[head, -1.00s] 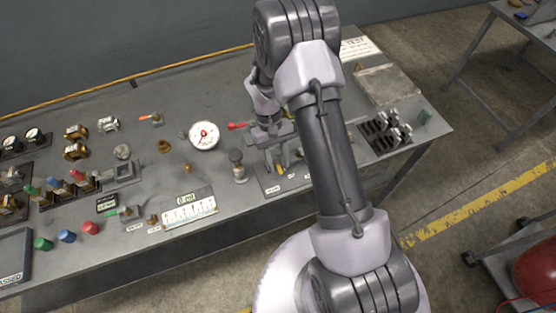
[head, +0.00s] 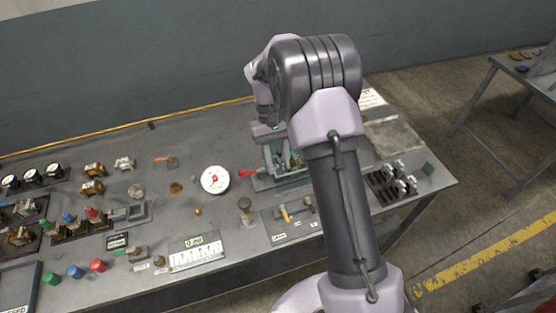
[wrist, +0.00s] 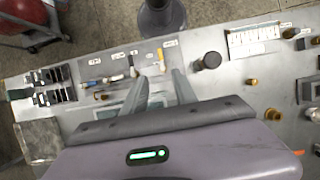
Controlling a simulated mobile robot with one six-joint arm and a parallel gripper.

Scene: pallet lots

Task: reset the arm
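My arm reaches over a grey workbench (head: 110,185) in the head view. My gripper (wrist: 160,80) shows in the wrist view with its two grey fingers apart and nothing held between them. In the head view my gripper is partly hidden by my own arm and hangs above the back right half of the bench.
A white round dial (head: 215,180) and a white scale panel (head: 196,253) lie left of my arm. A plate with a yellow lever (head: 284,212) is in front. Black switches (head: 388,184) stand right. A yellow floor line (head: 485,257) crosses open floor.

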